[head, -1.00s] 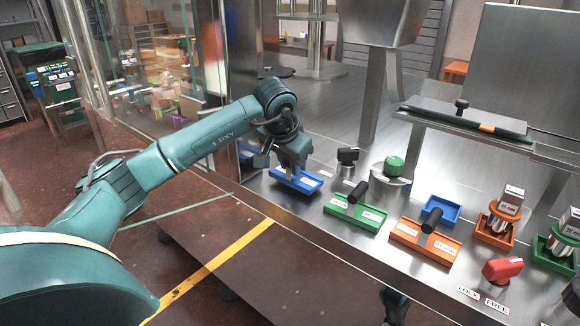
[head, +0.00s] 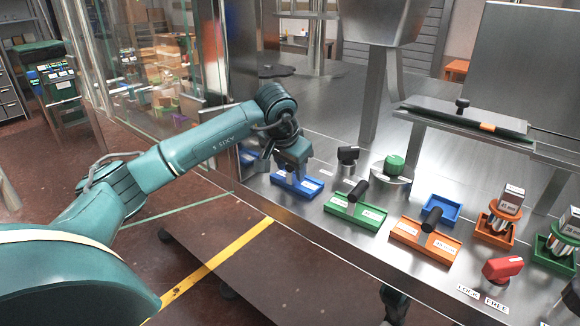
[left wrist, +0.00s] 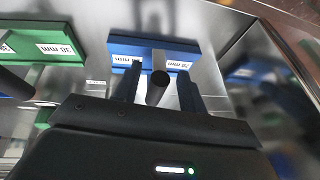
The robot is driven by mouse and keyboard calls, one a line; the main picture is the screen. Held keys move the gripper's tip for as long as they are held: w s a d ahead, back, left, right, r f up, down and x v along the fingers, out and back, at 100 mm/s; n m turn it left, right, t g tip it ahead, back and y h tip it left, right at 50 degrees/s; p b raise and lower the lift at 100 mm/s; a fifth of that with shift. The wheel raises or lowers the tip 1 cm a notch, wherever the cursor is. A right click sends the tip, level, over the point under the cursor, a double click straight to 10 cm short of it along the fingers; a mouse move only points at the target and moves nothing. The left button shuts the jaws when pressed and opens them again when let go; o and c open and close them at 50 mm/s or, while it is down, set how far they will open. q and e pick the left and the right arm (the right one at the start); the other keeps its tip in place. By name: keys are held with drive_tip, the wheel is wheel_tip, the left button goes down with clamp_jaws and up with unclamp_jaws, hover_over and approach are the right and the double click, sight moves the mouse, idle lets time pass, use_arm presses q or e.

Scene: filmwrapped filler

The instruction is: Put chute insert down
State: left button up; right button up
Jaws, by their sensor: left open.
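The chute insert (head: 297,187) is a blue tray-like piece with white labels. In the head view it appears to rest flat on the steel counter, left of the green insert. The left wrist view shows its blue plate (left wrist: 200,47) and a dark round handle (left wrist: 159,82) standing from a grey middle bar. My left gripper (left wrist: 158,90) is open, with one finger on each side of the handle. In the head view my left gripper (head: 292,166) is just above the blue insert and hides its handle. My right gripper is not seen.
A green insert (head: 372,219) and an orange insert (head: 408,239), both with black handles, lie to the right. A black knob (head: 348,157) and a green knob (head: 394,166) stand behind. The counter's front edge is close to the blue insert.

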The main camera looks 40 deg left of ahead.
use_arm(q)
drive_tip(key=v, duration=1.2)
drive_tip(key=shift+b, duration=0.35)
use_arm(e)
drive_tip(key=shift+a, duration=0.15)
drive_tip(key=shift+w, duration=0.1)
use_arm(q)
drive_tip(key=shift+f, duration=0.1)
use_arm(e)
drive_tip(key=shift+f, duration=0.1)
